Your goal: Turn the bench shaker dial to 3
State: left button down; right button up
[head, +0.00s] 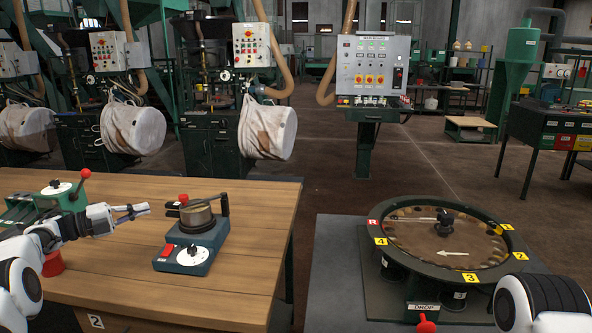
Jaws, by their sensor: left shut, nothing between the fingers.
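The bench shaker (196,235) stands on the wooden bench, a blue-grey unit with a metal pot (197,216) clamped on top. Its white dial (192,256) with a dark knob is on the sloped front. The dial's marks are too small to read, so I cannot tell its setting. My left gripper (138,211) is shut and empty, to the left of the shaker and apart from it, pointing right towards the pot. My right gripper is out of view; only part of my right arm shows at the lower right.
A green device (62,195) with a white dial and red-knobbed lever is at the left of the bench (120,285). A red cup (52,265) is beside my left arm. A round turntable (440,243) with numbered yellow tags stands right. The bench right of the shaker is clear.

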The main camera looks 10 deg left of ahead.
aim_at(191, 249)
jog(key=k+j, duration=0.45)
jog(key=j, duration=0.25)
jog(key=k+j, duration=0.25)
jog(key=j, duration=0.1)
